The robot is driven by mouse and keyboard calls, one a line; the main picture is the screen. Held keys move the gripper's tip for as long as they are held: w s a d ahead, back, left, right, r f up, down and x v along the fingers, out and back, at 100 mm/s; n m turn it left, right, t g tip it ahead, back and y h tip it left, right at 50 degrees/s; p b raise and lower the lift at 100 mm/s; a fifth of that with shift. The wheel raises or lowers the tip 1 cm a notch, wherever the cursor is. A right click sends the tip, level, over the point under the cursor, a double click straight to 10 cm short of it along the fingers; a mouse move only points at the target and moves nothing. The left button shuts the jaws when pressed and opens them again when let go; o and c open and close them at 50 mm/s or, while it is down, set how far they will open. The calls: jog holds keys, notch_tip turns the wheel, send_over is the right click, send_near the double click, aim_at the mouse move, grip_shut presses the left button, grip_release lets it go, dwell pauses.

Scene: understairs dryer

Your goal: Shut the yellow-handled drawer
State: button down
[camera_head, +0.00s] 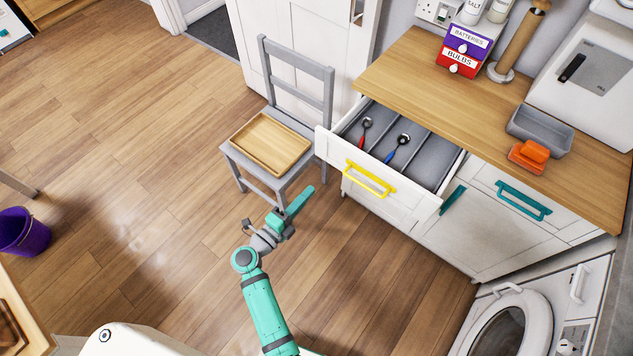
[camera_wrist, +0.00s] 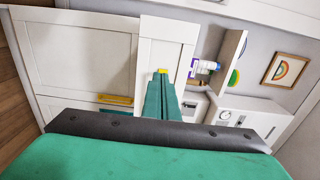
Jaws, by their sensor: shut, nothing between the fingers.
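The drawer with the yellow handle (camera_head: 370,180) is pulled out from the white cabinet under the wooden worktop. Its white front (camera_head: 405,205) stands well clear of the cabinet. Inside its grey divided tray lie a red-handled spoon (camera_head: 365,130) and a blue-handled spoon (camera_head: 398,147). My gripper (camera_head: 311,190) is shut and empty, to the left of the drawer front in the head view, with a visible gap to the handle. In the wrist view my teal fingers (camera_wrist: 162,92) lie together; a small yellow patch shows at their tips, and I cannot tell what it is.
A grey chair (camera_head: 296,78) with a wooden tray (camera_head: 270,143) on its seat stands left of the drawer. Teal-handled fronts (camera_head: 523,200) and a washer or dryer (camera_head: 510,325) are on the right. A purple bucket (camera_head: 24,231) stands far left. The floor between is clear.

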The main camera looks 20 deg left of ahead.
aim_at(339, 159)
jog(key=x, duration=1.3)
jog(key=shift+d, duration=0.1)
jog(key=shift+w, duration=0.15)
